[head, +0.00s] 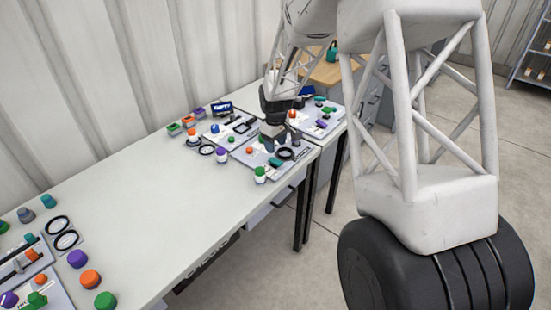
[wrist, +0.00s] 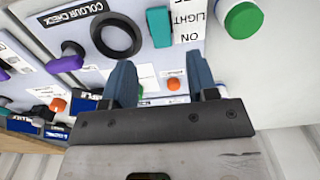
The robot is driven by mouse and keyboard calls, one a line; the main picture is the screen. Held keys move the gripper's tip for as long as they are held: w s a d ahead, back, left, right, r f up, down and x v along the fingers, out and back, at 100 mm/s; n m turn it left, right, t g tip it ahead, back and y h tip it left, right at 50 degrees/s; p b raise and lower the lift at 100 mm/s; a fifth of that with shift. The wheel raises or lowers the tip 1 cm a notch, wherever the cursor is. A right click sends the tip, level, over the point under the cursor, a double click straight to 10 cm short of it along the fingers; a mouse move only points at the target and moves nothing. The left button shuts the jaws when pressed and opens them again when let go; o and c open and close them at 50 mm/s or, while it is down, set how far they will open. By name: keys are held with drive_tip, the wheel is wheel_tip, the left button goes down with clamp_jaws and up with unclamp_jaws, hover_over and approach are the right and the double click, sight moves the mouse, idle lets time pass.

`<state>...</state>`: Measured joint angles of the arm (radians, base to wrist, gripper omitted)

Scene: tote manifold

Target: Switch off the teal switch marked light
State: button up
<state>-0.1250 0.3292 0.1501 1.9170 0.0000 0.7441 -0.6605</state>
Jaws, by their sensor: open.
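The teal switch (wrist: 158,27) is a small upright-looking block in the wrist view, on a pale panel (wrist: 150,58). A white label (wrist: 188,20) reading LIGHT and ON lies directly beside it. My gripper (wrist: 160,62) is open, with its two blue-grey fingers apart and nothing between the tips. In the picture the switch lies just beyond the fingertips, between their lines; I see no contact.
A black ring (wrist: 117,35) marked COLOUR CHECK and a green-topped white knob (wrist: 240,18) flank the switch. An orange button (wrist: 174,84) and a purple knob (wrist: 65,57) are nearby. The middle of the white table (head: 150,185) is clear.

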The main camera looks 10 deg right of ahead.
sight(276, 161)
drive_tip(key=shift+f, duration=3.4)
drive_tip(key=shift+c, duration=0.4)
drive_tip(key=c, duration=0.8)
drive_tip(key=shift+c, duration=0.2)
drive_tip(key=shift+s, duration=0.1)
drive_tip(key=shift+s+d+t+y, duration=0.1)
drive_tip(key=shift+t+y, duration=1)
drive_tip(key=shift+d, duration=0.1)
